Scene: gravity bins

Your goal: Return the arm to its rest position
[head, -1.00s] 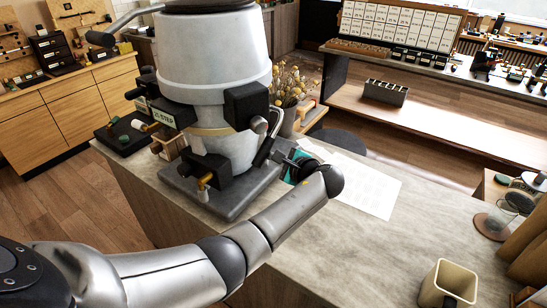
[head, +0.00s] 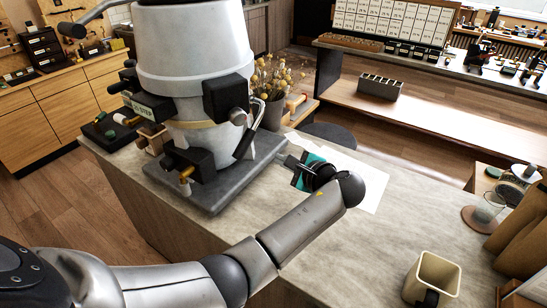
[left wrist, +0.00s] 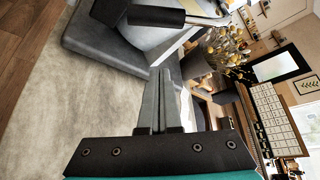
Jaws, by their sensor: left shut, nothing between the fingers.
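My left arm reaches across the counter from the lower left in the head view. My left gripper (head: 286,160) is beside the right edge of the grey machine base, apart from the handle. Its two fingers (left wrist: 153,101) lie together in the left wrist view with nothing between them. The big grey metal machine (head: 192,60) stands on its grey base plate (head: 215,190), with black fittings and a curved lever handle (head: 252,132) on its right side. My right gripper is not in view.
A vase of dried flowers (head: 272,100) stands behind the machine. White paper sheets (head: 368,185) lie right of my gripper. A cream square cup (head: 433,277) stands at the front right, near brown bags (head: 525,235). The counter's middle right (head: 395,228) is clear.

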